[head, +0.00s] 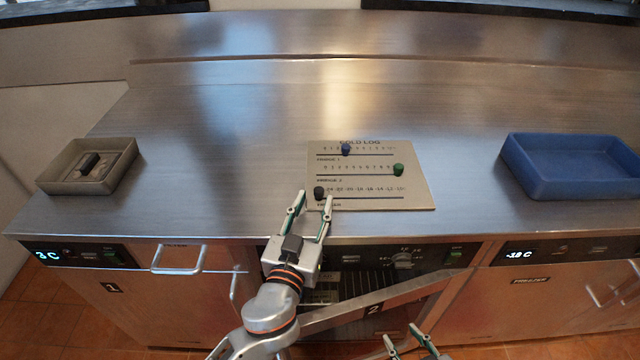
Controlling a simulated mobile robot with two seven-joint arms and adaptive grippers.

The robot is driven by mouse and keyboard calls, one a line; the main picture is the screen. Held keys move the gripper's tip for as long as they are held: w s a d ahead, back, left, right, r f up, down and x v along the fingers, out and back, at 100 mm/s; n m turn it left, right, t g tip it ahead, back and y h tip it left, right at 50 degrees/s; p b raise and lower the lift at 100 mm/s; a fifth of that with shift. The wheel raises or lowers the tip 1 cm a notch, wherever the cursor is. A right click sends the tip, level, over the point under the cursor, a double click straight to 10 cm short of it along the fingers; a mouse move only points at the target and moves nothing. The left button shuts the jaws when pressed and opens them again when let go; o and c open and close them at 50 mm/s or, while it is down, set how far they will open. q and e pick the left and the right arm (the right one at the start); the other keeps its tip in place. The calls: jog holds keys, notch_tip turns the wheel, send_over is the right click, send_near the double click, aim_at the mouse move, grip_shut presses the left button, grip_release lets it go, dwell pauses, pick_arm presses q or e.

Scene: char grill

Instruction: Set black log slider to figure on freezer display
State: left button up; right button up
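The cold log board (420,185) lies on the steel counter with three slider rows. The black slider (319,193) is at the left end of the lowest row, whose scale runs from about -24 up to about -10. The freezer display (518,254) at the right of the counter front appears to read -18 C. My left gripper (314,198) is open, its fingertips on either side of the black slider in this view; I cannot tell if they touch it. My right gripper (402,334) is low at the bottom edge, apparently open and empty, partly cut off.
A blue slider (346,149) and a green slider (398,170) sit on the upper rows. A grey tray (125,150) with a dark block stands left, a blue tray (590,190) right. The left display (47,256) reads 3 C. The counter behind the board is clear.

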aim_at(317, 193)
pick_arm(q)
jog(key=shift+p+x, duration=0.3)
jog(key=shift+x, duration=2.4)
grip_shut()
